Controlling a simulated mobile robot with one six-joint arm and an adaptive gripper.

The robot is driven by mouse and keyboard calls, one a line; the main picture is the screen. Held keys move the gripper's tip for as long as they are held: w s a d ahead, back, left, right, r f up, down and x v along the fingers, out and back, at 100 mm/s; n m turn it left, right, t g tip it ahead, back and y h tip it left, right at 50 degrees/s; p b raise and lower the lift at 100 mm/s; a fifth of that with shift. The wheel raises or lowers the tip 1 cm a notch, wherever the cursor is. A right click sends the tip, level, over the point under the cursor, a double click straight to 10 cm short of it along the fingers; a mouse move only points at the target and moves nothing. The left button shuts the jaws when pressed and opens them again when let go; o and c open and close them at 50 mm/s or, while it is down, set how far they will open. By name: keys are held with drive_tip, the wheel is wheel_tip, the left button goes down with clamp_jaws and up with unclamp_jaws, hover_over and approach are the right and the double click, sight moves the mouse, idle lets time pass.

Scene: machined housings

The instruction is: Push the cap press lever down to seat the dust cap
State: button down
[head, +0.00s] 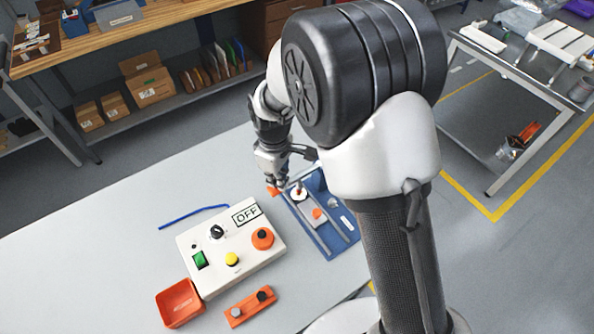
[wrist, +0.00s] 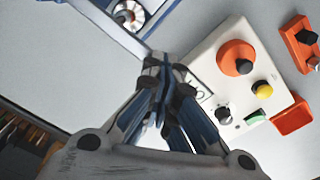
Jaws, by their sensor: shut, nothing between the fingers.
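The blue press fixture (head: 322,243) stands on the table to the right of the control box, with grey bars and a small orange part (head: 318,213) on it. A round metal piece with a light top (head: 299,194) sits near its far end; a round metal part (wrist: 128,14) shows at the top of the wrist view. An orange tip (head: 272,191) shows beside my gripper (head: 279,182); I cannot tell whether it belongs to the lever. My gripper is shut and empty at the fixture's far left corner, and its fingertips (wrist: 163,62) point toward the fixture's edge. Contact is unclear.
The white control box (head: 240,268) has a green switch, a yellow button, an orange button and an OFF label. A blue rod (head: 193,214) lies behind. The table's left side is clear.

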drive_tip(key=shift+s+d+f, duration=0.1)
idle(0.3)
wheel_tip(320, 180, up, 10)
drive_tip(key=p, duration=0.7)
drive_tip(key=shift+f, duration=0.15)
idle(0.9)
